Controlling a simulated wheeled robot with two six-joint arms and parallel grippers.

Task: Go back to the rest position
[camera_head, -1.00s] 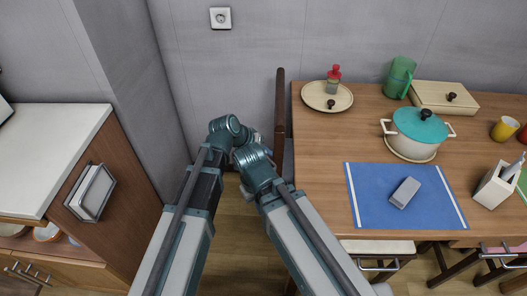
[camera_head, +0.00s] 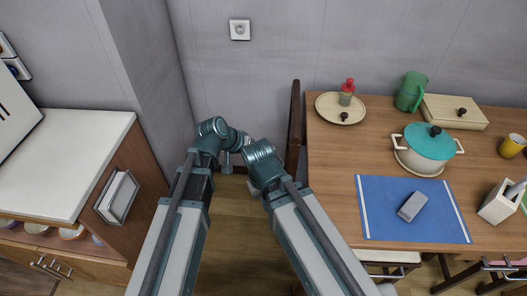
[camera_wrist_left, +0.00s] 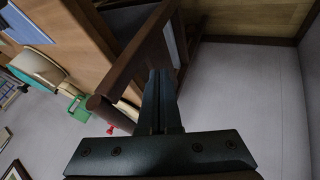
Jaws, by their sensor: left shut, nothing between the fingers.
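My two arms reach forward side by side over the floor in the head view, between the counter and the table. Their bent teal joints are close together. My left gripper (camera_wrist_left: 162,105) shows in the left wrist view with its dark fingers together and nothing between them. A dark brown chair post (camera_wrist_left: 125,75) stands close beside the fingers in that view; I cannot tell whether they touch. In the head view the grippers are hidden behind the arm joints or too small to make out. My right gripper cannot be seen.
The wooden table (camera_head: 335,150) stands right, with a pot (camera_head: 428,150), green mug (camera_head: 411,92) and blue mat (camera_head: 390,210). A dark chair (camera_head: 295,125) is at its left edge. A white-topped counter (camera_head: 70,150) stands left. Floor between them is open.

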